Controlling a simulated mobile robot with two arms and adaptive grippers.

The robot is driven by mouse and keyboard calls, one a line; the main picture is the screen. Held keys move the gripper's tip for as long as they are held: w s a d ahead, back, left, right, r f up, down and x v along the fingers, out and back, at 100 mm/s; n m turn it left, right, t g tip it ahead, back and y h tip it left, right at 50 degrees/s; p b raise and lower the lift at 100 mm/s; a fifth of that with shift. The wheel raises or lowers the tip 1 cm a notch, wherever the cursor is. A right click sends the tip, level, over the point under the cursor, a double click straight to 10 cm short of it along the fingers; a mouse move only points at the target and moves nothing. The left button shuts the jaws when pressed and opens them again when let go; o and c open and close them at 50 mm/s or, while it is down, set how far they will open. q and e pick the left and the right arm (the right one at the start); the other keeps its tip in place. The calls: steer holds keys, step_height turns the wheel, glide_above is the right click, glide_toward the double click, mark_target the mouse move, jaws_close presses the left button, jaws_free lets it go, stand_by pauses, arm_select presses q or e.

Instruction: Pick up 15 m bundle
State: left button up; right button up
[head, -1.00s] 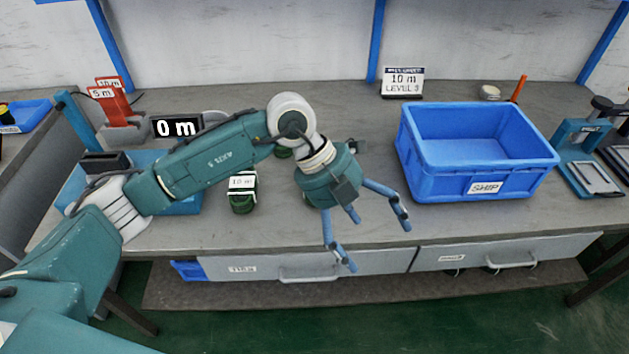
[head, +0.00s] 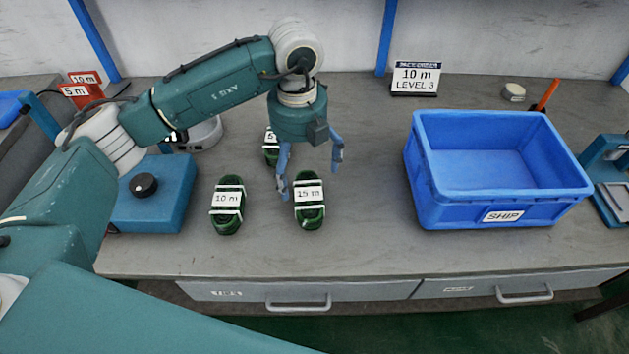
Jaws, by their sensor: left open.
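The 15 m bundle (head: 309,215) is a dark green coil with white ties and a white "15 m" label. It lies flat on the grey bench, near the middle. My left gripper (head: 308,180) is open with its fingers pointing down, over or just behind this bundle. I cannot tell whether a finger touches it. Nothing is held between the fingers. My right gripper is not in view.
A "10 m" bundle (head: 228,217) lies to the left, and a "5 m" bundle (head: 270,152) lies behind, partly hidden by my gripper. A blue SHIP crate (head: 502,213) stands empty at right. A blue box with a black knob (head: 165,200) is at left. A "10 m LEVEL 3" sign (head: 415,79) stands behind.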

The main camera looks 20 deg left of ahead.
mark_target(302, 193)
arm_select(q)
step_height(302, 193, down, 2)
steer(key=shift+w+f, duration=0.1)
steer(key=shift+f, duration=0.05)
steer(key=f, duration=0.2)
steer(key=shift+s+f+p, duration=0.3)
steer(key=shift+f+p, duration=0.05)
steer(key=shift+f, duration=0.3)
steer(key=f, duration=0.2)
steer(key=f+p, duration=0.1)
steer(key=f, duration=0.1)
steer(key=shift+w+f, duration=0.2)
steer(key=shift+f, duration=0.2)
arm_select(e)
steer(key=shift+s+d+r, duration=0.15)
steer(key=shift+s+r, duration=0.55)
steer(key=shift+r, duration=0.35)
arm_select(q)
steer(key=c, duration=1.5)
steer(key=shift+c, duration=0.9)
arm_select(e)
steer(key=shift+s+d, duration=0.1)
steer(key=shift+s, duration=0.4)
arm_select(q)
steer(key=shift+r, duration=0.1)
